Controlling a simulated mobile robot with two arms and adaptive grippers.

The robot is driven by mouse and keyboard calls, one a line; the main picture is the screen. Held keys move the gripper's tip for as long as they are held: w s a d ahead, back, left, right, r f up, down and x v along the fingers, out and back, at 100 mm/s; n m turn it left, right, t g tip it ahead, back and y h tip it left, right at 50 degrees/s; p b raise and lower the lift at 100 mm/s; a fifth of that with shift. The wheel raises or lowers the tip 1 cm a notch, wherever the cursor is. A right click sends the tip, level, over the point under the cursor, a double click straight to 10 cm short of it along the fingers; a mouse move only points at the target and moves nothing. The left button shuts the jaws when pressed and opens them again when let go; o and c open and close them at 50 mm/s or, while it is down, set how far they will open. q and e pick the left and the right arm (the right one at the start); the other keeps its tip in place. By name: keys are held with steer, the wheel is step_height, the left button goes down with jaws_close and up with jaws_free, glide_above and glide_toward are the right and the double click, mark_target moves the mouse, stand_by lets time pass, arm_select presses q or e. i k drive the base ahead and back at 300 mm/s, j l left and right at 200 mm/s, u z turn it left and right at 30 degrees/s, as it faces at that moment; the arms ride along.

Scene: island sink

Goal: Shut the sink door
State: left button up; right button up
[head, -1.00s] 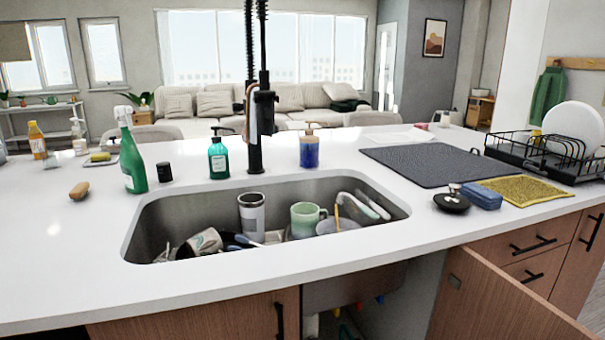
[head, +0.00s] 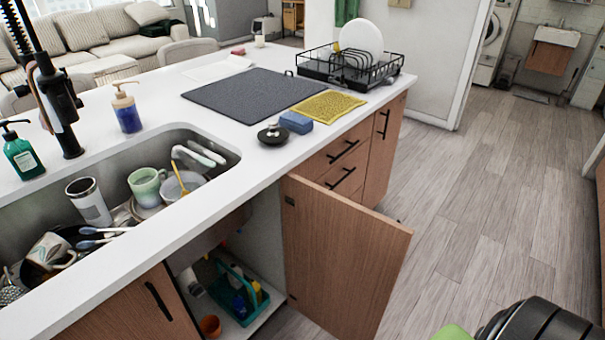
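The wooden sink door (head: 345,258) stands wide open in the head view, swung out from the island below the sink (head: 105,195). Its hinge side is at its left edge, by the drawers. The cupboard behind it is exposed, with a teal caddy (head: 236,290) of bottles and a small terracotta pot (head: 210,326) inside. The neighbouring door (head: 135,310) on the left is shut and has a black handle. Neither gripper can be made out in this view.
The sink holds mugs, a tumbler and other dishes. A drying mat (head: 253,95), yellow cloth (head: 327,105) and dish rack (head: 350,65) are on the counter. Wooden floor (head: 480,190) is clear right of the door. A dark rounded object (head: 540,322) shows at bottom right.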

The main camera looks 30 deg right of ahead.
mark_target(344, 259)
steer(key=l+u, duration=0.15)
steer(key=l, duration=0.4)
steer(key=k+l+u, duration=0.1)
steer(key=l, duration=0.45)
steer(key=k+l+u, duration=0.15)
steer(key=l, duration=0.4)
steer(key=k+l+u, duration=0.15)
steer(key=l, duration=0.35)
steer(key=k+l+u, duration=0.15)
steer(key=l, duration=0.35)
steer(key=k+l+u, duration=0.1)
steer(key=l, duration=0.4)
steer(key=k+l+u, duration=0.15)
steer(key=k+l, duration=0.2)
steer(key=k+l+u, duration=0.15)
steer(key=l, duration=0.4)
steer(key=k, duration=0.05)
